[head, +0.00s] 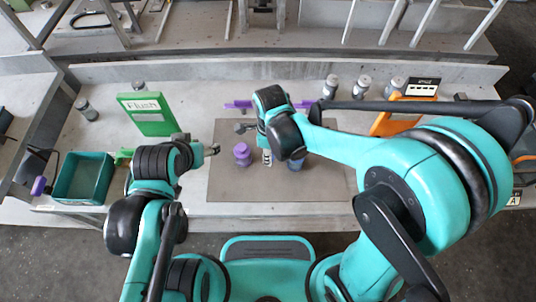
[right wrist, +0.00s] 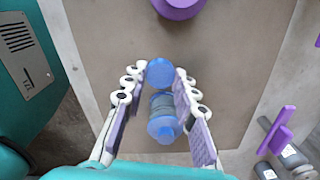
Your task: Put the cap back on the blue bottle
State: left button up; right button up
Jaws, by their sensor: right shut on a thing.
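The blue bottle (head: 293,164) stands on the grey mat (head: 225,190) in the head view, partly covered by my right arm. In the right wrist view the bottle (right wrist: 164,127) shows between my fingers, with a grey banded part. My right gripper (right wrist: 160,80) is shut on the blue cap (right wrist: 160,72), a round disc between its fingertips. The cap is apart from the bottle in the picture; its height above it is unclear. The cap is hidden in the head view.
A purple bottle (head: 242,154) stands on the mat left of the blue one. A green sign (head: 147,113) and a teal bin (head: 83,178) are at the left. Grey bottles (head: 363,85) stand at the back, near an orange stand (head: 388,121). The mat's front is clear.

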pick_arm(q)
notch_tip(320, 180, up, 4)
jog(key=p, duration=0.3)
jog(key=shift+r+p, duration=0.15)
jog(key=shift+p, duration=0.25)
pick_arm(e)
jog(key=s+d+r, duration=0.5)
jog(key=d+r, duration=0.1)
jog(key=d, duration=0.3)
jog(key=shift+s+d+r, duration=0.2)
jog(key=shift+s+d, duration=0.1)
jog(key=shift+s, duration=0.1)
